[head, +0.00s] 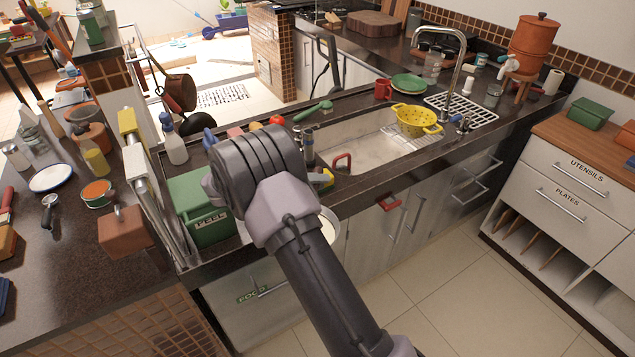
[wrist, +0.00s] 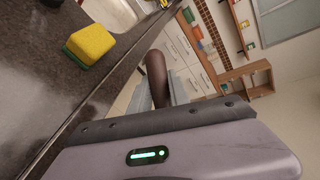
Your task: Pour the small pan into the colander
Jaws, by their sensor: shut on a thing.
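The yellow colander (head: 418,121) sits at the right part of the sink in the head view. My gripper (wrist: 160,97) is shut on a dark handle (wrist: 156,72), seen in the wrist view. I take this as the small pan's handle. In the head view my arm hides the gripper and most of the pan. Only a pale curved rim (head: 329,226), likely the pan, shows right of my arm, in front of the counter edge. It is left of the colander and well apart from it. The pan's contents and tilt cannot be seen.
The sink (head: 365,152) has a tall curved faucet (head: 451,62) behind it. A yellow and green sponge (wrist: 90,43) lies near the counter's front edge. A red cup (head: 383,89) and green plates (head: 409,83) stand behind the sink. A green bin (head: 203,207) stands at left.

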